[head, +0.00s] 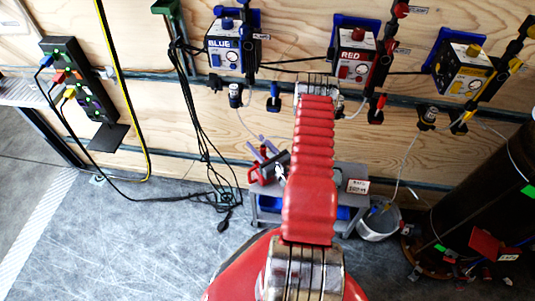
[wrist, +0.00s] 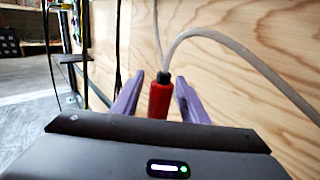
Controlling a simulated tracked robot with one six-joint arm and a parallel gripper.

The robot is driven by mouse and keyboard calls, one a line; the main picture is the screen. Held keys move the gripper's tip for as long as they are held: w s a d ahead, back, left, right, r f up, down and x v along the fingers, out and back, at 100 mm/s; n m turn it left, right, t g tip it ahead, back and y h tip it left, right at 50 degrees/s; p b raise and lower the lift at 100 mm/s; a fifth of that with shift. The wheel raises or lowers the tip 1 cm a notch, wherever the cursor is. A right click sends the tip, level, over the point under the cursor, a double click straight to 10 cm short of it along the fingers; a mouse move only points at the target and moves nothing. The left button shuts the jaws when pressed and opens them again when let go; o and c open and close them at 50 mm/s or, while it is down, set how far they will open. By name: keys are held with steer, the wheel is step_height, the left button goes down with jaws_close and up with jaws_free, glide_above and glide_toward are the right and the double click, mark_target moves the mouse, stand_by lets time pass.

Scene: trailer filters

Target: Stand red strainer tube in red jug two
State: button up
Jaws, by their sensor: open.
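The red strainer tube (wrist: 159,97) is a red cylinder with a black top, upright on a pale hose in the wrist view. It stands between the two purple fingers of my gripper (wrist: 158,98), with a gap visible on both sides. My gripper is open around it. A red loop-shaped thing (head: 255,177), possibly a jug handle, shows beside my gripper. My arm hides much of the bench, so I cannot tell which jug it is.
Blue (head: 224,46), red (head: 352,62) and yellow (head: 462,66) pump boxes hang on the plywood wall. A white label (head: 357,186) is on the grey bench. A bucket (head: 378,222) and dark drum (head: 490,185) stand right.

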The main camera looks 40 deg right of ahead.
steer(key=s+a, duration=0.1)
steer(key=s, duration=1.2)
steer(key=shift+s+a, duration=0.15)
steer(key=shift+a, duration=0.2)
stand_by(0.7)
